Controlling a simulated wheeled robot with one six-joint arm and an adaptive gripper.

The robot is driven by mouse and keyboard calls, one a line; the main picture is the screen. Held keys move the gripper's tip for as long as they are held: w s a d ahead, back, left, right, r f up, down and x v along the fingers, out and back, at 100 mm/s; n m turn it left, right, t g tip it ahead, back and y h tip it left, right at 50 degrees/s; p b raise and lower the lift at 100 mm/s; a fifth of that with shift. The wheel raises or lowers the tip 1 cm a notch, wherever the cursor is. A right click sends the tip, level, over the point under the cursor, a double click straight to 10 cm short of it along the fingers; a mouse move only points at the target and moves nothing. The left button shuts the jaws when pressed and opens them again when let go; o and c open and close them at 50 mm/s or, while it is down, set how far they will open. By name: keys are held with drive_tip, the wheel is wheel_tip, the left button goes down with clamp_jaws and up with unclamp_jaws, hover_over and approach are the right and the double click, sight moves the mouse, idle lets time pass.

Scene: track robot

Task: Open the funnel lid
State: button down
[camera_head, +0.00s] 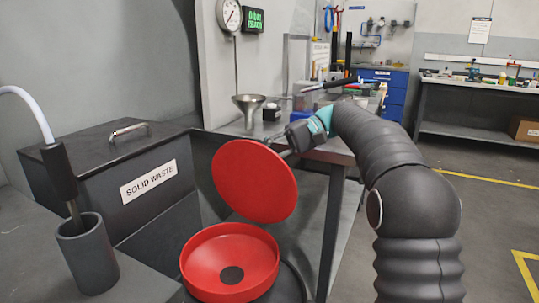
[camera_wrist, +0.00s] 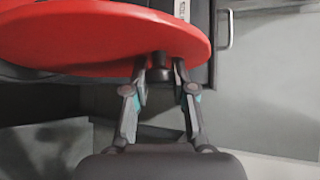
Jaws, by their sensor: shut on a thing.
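The red round funnel lid (camera_head: 255,180) stands steeply tilted up above the red funnel (camera_head: 262,257), whose bowl is uncovered and shows a dark hole in its middle. My gripper (camera_head: 287,150) is at the lid's upper right edge in the head view. In the wrist view the lid (camera_wrist: 100,35) fills the upper left. There my gripper (camera_wrist: 161,75) has its two fingers on either side of a dark knob (camera_wrist: 160,60) at the lid's edge, shut on it. The lid's hinge cannot be made out.
A dark bin marked SOLID WASTE (camera_head: 105,190) stands left of the funnel. A grey cup (camera_head: 88,258) with a hosed tool is at the front left. A table (camera_head: 330,152) with a metal funnel (camera_head: 248,107) stands behind the lid.

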drive_tip(key=c, duration=0.9)
unclamp_jaws()
